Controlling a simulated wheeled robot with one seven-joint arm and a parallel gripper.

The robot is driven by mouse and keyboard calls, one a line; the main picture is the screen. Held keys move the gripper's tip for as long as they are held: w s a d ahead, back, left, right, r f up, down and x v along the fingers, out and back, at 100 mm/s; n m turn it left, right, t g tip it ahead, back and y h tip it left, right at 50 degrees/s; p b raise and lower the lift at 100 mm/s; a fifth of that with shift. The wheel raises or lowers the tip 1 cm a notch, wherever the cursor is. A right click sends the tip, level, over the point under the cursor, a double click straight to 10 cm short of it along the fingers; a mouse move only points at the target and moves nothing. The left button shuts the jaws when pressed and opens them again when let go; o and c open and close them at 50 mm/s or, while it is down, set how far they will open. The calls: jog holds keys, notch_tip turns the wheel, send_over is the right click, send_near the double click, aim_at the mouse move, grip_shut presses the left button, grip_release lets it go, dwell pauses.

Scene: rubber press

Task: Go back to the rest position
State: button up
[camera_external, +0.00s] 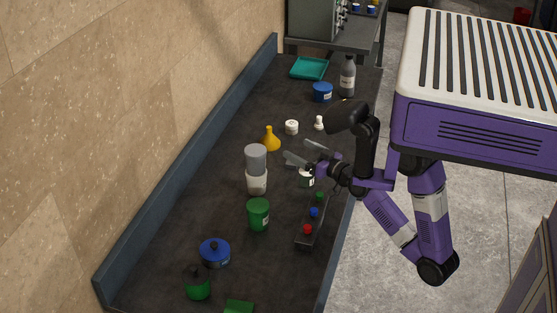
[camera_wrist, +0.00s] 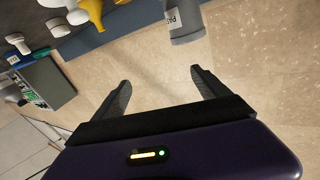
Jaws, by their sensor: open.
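My gripper (camera_external: 302,159) is open and empty. In the external view it is held over the dark bench (camera_external: 185,218), near the bench's right edge, with its fingers pointing left. In the wrist view its two fingers (camera_wrist: 160,92) are spread apart with only the tan wall or floor surface behind them. A white and grey container (camera_external: 257,182) stands to the left of the fingertips, apart from them. A small dark and white jar (camera_external: 306,178) sits just below the gripper in the picture; I cannot tell how far beneath.
A yellow funnel-shaped item (camera_external: 268,139), green cup (camera_external: 259,216), blue-lidded pot (camera_external: 215,252) and green pot (camera_external: 197,284) stand on the bench. A dark strip with coloured buttons (camera_external: 313,222) lies near the right edge. A grey bottle (camera_external: 347,76) and teal tray (camera_external: 309,68) are at the back.

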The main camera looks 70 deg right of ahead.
jog(key=s+a+f+n+g+y, duration=0.1)
jog(key=s+a+f+n+y, duration=0.2)
jog(key=s+a, duration=0.6)
jog(key=s+a+f+n+y, duration=0.3)
jog(key=s+a+f+y, duration=0.1)
jog(key=s+a+f, duration=0.4)
jog(key=s+a, duration=0.2)
jog(key=s, duration=0.1)
jog(key=shift+a+g, duration=0.2)
jog(key=shift+g, duration=0.2)
